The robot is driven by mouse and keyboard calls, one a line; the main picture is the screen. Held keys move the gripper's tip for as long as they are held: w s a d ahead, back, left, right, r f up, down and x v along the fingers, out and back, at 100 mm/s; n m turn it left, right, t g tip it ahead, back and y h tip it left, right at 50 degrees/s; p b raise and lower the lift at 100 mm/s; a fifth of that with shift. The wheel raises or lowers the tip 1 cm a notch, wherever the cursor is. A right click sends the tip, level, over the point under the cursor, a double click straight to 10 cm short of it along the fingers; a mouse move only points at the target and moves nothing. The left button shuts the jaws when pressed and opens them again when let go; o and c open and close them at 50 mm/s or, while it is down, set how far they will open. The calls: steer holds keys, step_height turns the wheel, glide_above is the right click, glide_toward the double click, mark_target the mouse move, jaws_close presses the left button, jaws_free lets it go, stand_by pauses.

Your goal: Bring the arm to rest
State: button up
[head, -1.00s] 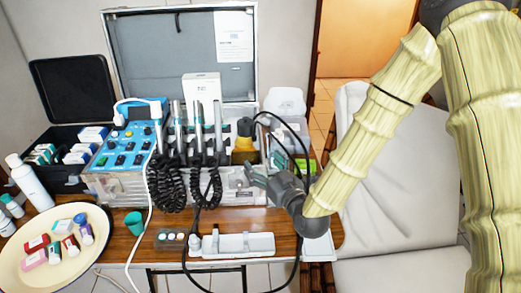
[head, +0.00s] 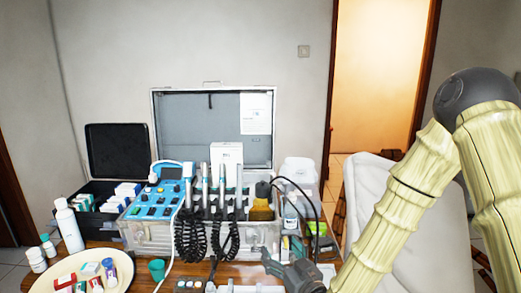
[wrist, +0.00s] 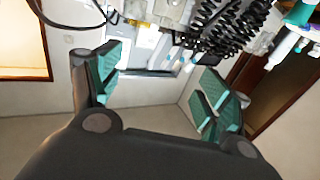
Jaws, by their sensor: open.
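My gripper (head: 275,262) is at the lower middle of the head view, in front of the right end of the dental case, with my arm reaching in from the right. In the wrist view my gripper (wrist: 155,85) has its two green-padded fingers spread wide apart, with nothing between them. The open dental case (head: 134,236) stands on the wooden table behind my gripper. Its blue control panel (head: 158,200) and upright handpieces with black coiled cords (head: 190,235) show to the left of my gripper. The coiled cords also show at the top of the wrist view (wrist: 228,30).
A white tray (head: 250,289) lies on the table close to my gripper. A brown bottle (head: 262,210) and a black hose (head: 300,187) are just behind it. A cream plate (head: 62,270) with small items is at the left. A pale reclining chair (head: 375,195) stands at the right.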

steer(key=s+d+f+m+g+h, duration=0.1)
steer(key=s+d+f+g, duration=0.15)
steer(key=s+f, duration=0.45)
steer(key=s+d+f+m+g+h+p, duration=0.1)
steer(key=s+d+f+g+h, duration=0.2)
steer(key=f, duration=0.7)
steer(key=s+d+f+m+g, duration=0.1)
steer(key=s+d+f+g, duration=0.15)
steer(key=s+f, duration=0.5)
steer(key=s+d+f+m+g+h, duration=0.1)
steer(key=s+d+f+g, duration=0.1)
steer(key=s, duration=0.5)
steer(key=s+d+f+g+h, duration=0.1)
steer(key=s+d+f+g, duration=0.2)
steer(key=s+f, duration=0.3)
steer(key=s+d+f+m+g+h+p, duration=0.1)
steer(key=s+d+f+g, duration=0.2)
steer(key=s, duration=0.6)
steer(key=shift+s+d+f+m+h, duration=0.25)
steer(key=shift+d+f+m+h, duration=0.05)
steer(key=shift+d+f, duration=0.25)
